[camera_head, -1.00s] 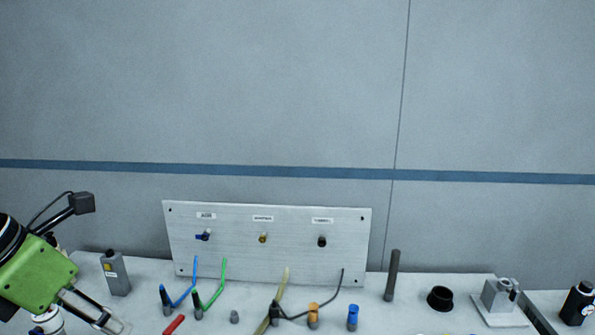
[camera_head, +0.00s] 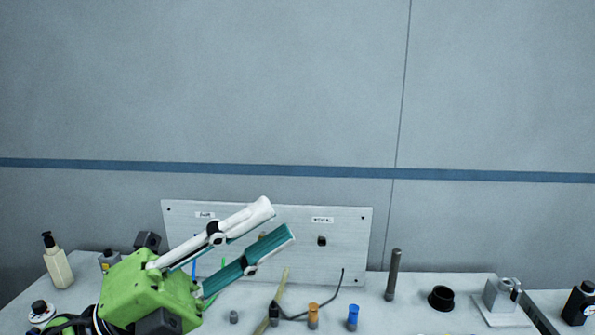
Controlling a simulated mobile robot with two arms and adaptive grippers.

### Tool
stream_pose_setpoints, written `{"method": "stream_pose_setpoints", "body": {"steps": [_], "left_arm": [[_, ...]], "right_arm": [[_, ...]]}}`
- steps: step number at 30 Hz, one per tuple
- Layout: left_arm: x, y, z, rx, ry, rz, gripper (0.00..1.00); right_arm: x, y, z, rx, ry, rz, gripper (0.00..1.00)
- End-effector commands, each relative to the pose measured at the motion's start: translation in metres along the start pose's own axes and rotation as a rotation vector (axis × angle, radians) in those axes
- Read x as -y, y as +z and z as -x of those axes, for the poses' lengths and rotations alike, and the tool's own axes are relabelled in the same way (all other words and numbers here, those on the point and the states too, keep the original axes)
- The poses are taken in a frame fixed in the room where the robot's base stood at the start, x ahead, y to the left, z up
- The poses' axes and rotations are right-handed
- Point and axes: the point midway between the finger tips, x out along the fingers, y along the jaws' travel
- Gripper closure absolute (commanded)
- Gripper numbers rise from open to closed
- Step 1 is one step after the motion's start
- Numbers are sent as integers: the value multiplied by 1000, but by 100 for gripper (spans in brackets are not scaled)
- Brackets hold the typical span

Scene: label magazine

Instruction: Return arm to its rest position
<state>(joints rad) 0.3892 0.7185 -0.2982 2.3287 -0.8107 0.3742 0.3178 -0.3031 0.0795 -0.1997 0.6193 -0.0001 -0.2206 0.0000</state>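My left gripper (camera_head: 277,219) reaches in from the lower left, its green body (camera_head: 150,290) low in the picture. Its two fingers, one white and one teal, point up and to the right. There is a gap between them and nothing is held there. They appear in front of the metal panel (camera_head: 340,260) and hide its left and middle parts. I cannot tell how far they are from it. My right gripper is not in view.
A pump bottle (camera_head: 57,263) stands at the left. A dark rod (camera_head: 393,275), a black ring (camera_head: 440,298), a grey block fixture (camera_head: 500,293) and a black bottle (camera_head: 579,302) stand at the right. Orange (camera_head: 313,316) and blue (camera_head: 353,317) plugs stand before the panel.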

Motion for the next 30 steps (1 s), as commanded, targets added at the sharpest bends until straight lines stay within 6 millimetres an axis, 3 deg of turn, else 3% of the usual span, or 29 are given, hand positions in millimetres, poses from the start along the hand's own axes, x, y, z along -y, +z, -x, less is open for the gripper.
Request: {"method": "stream_pose_setpoints", "body": {"steps": [5, 9, 12, 14, 17, 21, 25, 30], "left_arm": [[-13, 80, 43, 443, -174, 275, 74], [-62, 128, 110, 816, -217, 490, 74], [-113, 140, 168, 1079, -198, 639, 74], [-144, 136, 201, 1221, -171, 724, 74], [-196, 116, 255, 1446, -104, 858, 74], [-260, 60, 321, 1726, 32, 1041, 74], [-301, -6, 366, 1938, 181, 1194, 74], [-329, -89, 401, 2127, 371, 1355, 74]], "right_arm": [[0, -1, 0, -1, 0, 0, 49], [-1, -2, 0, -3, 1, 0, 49], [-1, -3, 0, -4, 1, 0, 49], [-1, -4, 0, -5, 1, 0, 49], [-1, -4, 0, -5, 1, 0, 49], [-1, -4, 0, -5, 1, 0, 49], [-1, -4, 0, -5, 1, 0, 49], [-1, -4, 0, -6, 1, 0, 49]]}}
